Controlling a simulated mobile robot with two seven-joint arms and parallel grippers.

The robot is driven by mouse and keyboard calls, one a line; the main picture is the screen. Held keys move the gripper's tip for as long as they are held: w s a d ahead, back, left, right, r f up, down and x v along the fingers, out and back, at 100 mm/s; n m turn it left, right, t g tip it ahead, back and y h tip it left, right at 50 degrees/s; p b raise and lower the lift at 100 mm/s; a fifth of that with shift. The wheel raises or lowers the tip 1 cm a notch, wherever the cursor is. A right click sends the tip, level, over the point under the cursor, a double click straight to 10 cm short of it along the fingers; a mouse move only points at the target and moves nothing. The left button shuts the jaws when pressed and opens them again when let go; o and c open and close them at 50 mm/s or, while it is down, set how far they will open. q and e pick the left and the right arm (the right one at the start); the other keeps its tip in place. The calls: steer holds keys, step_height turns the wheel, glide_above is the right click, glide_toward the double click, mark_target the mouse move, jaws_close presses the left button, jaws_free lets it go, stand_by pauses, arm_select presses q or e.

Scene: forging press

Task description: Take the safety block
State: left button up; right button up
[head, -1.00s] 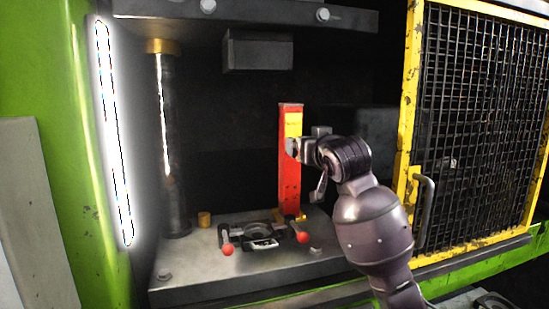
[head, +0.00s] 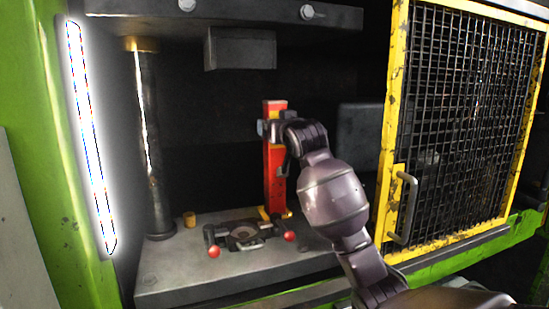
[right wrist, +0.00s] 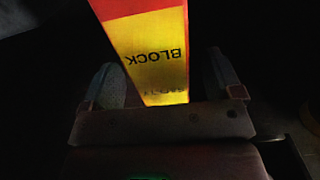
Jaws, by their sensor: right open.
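The safety block (head: 273,183) is a tall red post with a yellow label. It stands upright on the press bed, behind the die area, in the head view. My right gripper (head: 275,128) is at its upper part and hides most of the label. In the right wrist view the block's yellow label (right wrist: 160,50) with upside-down lettering lies between the two fingers of my right gripper (right wrist: 165,88). The fingers are open, one on each side of the block, with dark gaps showing. My left gripper is not in view.
The press bed (head: 190,275) carries a die fixture (head: 243,236) with two red-knobbed handles. The upper ram block (head: 240,50) hangs above. A pillar (head: 150,150) stands left. A yellow-framed mesh guard door (head: 460,130) with a handle is close on the right of my arm.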

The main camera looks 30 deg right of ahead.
steer(key=shift+x, duration=1.25)
jaws_close()
steer(key=shift+r, duration=0.15)
